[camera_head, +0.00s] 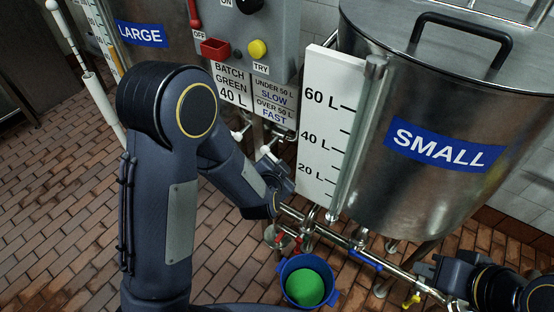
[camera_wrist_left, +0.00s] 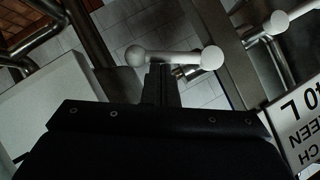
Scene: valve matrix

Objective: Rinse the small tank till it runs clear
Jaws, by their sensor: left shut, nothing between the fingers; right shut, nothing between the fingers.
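The small tank (camera_head: 430,185) is a steel drum with a blue SMALL label. Its white level board (camera_head: 322,125) is marked 20 L, 40 L and 60 L, with an upright sight tube beside it; I cannot read a level. A blue bucket (camera_head: 333,298) below holds green liquid (camera_head: 304,288). My left gripper (camera_head: 270,166) is shut and empty near white valve handles under the control box. In the left wrist view its fingers (camera_wrist_left: 160,72) are at a white ball-ended handle (camera_wrist_left: 178,57); contact is unclear. My right gripper (camera_head: 424,270) is shut and empty by the lower pipe.
Red (camera_head: 282,241), blue (camera_head: 366,259) and yellow (camera_head: 411,299) valve handles sit along the low pipework. The grey control box (camera_head: 285,40) carries a red OFF lever and a yellow TRY button (camera_head: 257,49). The large tank (camera_head: 150,55) stands at left. Brick floor is open at left.

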